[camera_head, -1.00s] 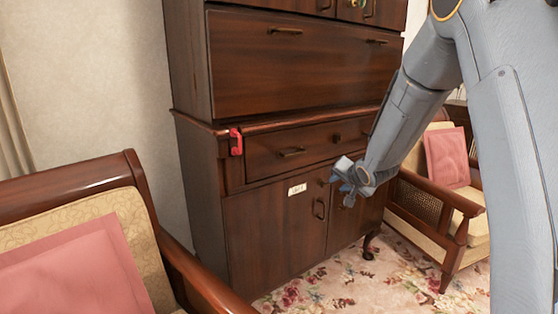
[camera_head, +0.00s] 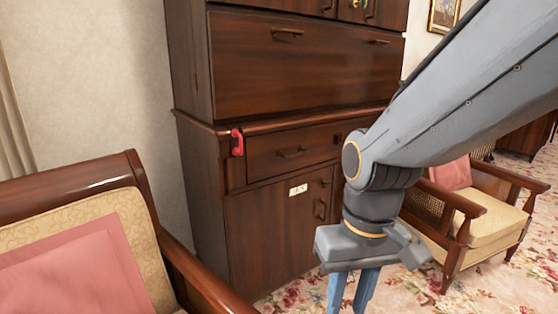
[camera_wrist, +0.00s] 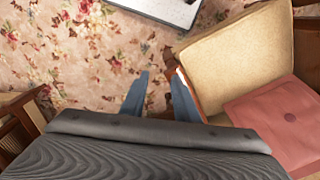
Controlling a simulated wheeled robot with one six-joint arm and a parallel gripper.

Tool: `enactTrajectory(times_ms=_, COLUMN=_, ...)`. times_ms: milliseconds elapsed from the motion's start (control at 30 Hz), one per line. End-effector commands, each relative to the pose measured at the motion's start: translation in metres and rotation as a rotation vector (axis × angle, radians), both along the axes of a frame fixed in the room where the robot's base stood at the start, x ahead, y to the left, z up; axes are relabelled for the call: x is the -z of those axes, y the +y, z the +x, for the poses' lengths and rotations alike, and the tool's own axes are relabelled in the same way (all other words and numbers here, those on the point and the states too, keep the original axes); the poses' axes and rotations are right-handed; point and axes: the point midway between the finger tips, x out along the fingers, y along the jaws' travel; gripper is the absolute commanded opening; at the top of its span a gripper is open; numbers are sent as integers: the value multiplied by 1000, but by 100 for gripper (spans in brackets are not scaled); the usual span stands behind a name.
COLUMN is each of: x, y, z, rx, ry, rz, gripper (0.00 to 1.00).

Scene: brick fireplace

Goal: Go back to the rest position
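My gripper (camera_head: 352,288) hangs pointing down in front of the dark wooden cabinet (camera_head: 270,235), right of the near armchair. Its two blue fingers also show in the wrist view (camera_wrist: 160,88). My forearm and gripper hide the cabinet's lower right part.
A near armchair (camera_head: 150,240) with a pink cushion (camera_head: 75,275) stands at the left. A second armchair (camera_head: 480,233) stands behind my arm at the right. A red object (camera_head: 237,143) is at the cabinet's left edge. A white label (camera_head: 298,190) is on its door.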

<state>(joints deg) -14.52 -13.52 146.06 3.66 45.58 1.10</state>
Motion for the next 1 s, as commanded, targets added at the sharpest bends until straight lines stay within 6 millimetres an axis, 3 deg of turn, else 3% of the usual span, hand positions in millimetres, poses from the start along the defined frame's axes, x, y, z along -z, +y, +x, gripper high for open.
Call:
enactTrajectory(times_ms=33, x=-1, y=3, z=-13, rx=-26, ry=21, rz=6, gripper=28)
enactTrajectory(times_ms=67, x=-3, y=1, z=-15, rx=-25, ry=27, rz=5, gripper=28)
enactTrajectory(times_ms=467, x=-32, y=-25, z=-8, rx=54, ry=23, rz=-15, gripper=28)
enactTrajectory(times_ms=800, x=-69, y=-64, z=-11, rx=157, ry=29, rz=-37, gripper=28)
enactTrajectory(times_ms=1000, x=-78, y=-78, z=-12, rx=192, ry=27, rz=-44, gripper=28)
